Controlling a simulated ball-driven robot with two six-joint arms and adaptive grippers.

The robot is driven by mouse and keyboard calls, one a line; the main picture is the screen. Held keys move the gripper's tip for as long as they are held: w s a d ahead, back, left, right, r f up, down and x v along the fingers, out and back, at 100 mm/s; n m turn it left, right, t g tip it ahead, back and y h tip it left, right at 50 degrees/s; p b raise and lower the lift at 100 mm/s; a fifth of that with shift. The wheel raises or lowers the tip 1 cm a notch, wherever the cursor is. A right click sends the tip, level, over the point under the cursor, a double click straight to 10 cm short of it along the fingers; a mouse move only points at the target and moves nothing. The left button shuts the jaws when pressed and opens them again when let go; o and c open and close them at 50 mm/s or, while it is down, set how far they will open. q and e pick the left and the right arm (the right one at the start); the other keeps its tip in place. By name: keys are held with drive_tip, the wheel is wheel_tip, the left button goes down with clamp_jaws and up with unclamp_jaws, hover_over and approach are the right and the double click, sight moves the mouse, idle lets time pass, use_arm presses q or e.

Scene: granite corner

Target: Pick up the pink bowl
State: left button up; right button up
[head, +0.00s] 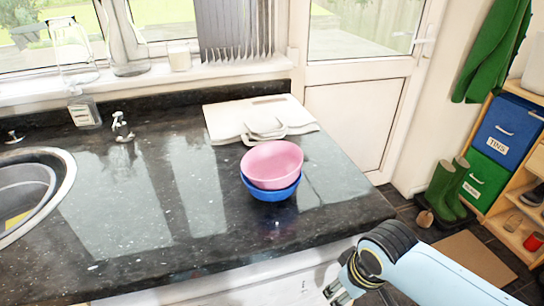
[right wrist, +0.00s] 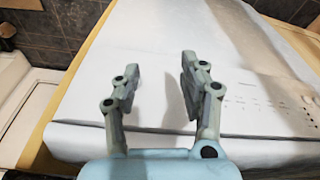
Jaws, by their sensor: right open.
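The pink bowl (head: 272,163) sits inside a blue bowl (head: 270,191) on the dark granite counter (head: 135,235), in the middle of the head view. It leans a little in the blue bowl. My right gripper (head: 336,289) is low at the bottom of the head view, in front of the counter and apart from both bowls. In the right wrist view its two fingers (right wrist: 160,75) are spread and empty, over a white appliance surface. My left gripper is in no view.
White boards (head: 232,118) lie on the counter behind the bowls. The counter around the bowls is clear. Green boots (head: 448,188) and a shelf unit stand at the right.

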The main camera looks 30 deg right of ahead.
drive_tip(key=w+a+r+p, duration=0.1)
drive_tip(key=w+r+p, duration=0.1)
drive_tip(key=r, duration=0.8)
drive_tip(key=w+a+r+p, duration=0.1)
drive_tip(key=w+r+p, duration=0.2)
drive_tip(key=r, duration=0.7)
drive_tip(key=m+g+y, duration=0.2)
drive_tip(key=y, duration=0.2)
approach(297, 154)
drive_tip(key=shift+w+d+p+x, duration=0.15)
drive_tip(key=shift+p+x, duration=0.35)
drive_tip(key=shift+x, duration=2.1)
drive_tip(key=shift+w+d+p+x, duration=0.15)
drive_tip(key=shift+p+x, duration=0.3)
drive_tip(key=shift+x, duration=2.1)
drive_tip(key=shift+f, duration=0.1)
clamp_jaws()
